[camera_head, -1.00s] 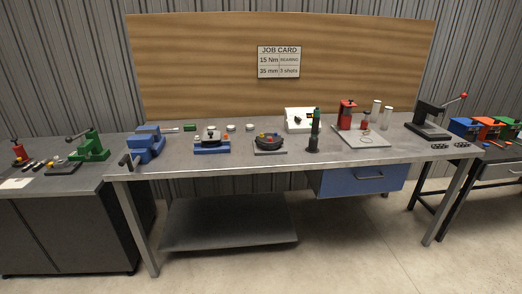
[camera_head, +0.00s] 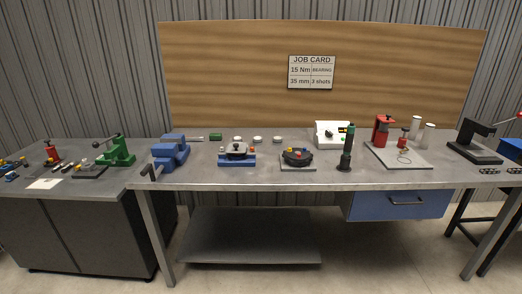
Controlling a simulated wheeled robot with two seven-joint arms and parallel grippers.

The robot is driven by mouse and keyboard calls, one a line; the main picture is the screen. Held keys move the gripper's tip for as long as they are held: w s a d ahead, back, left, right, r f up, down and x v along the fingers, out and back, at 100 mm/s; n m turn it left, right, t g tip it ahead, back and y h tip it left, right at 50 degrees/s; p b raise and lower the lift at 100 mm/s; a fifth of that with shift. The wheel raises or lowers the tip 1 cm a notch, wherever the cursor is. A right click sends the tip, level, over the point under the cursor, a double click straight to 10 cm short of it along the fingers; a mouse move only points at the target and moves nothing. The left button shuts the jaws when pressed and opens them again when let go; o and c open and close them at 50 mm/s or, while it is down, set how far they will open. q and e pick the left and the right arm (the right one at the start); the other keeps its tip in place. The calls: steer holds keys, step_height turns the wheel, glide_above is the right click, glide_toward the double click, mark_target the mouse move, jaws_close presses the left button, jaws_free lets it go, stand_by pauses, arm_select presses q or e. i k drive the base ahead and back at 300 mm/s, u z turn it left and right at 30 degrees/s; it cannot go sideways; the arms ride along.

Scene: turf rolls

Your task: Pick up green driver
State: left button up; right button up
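A green and black driver (camera_head: 348,146) stands upright in a dark round base near the front of the workbench (camera_head: 270,182), right of its middle. Its top is green and its lower part is dark. A white box (camera_head: 327,134) with a dark knob stands just behind it. Neither of my grippers shows in the head view.

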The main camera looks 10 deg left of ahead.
mark_target(348, 142)
steer(key=u, duration=0.35)
steer(key=i, duration=1.3)
steer(key=z, duration=0.6)
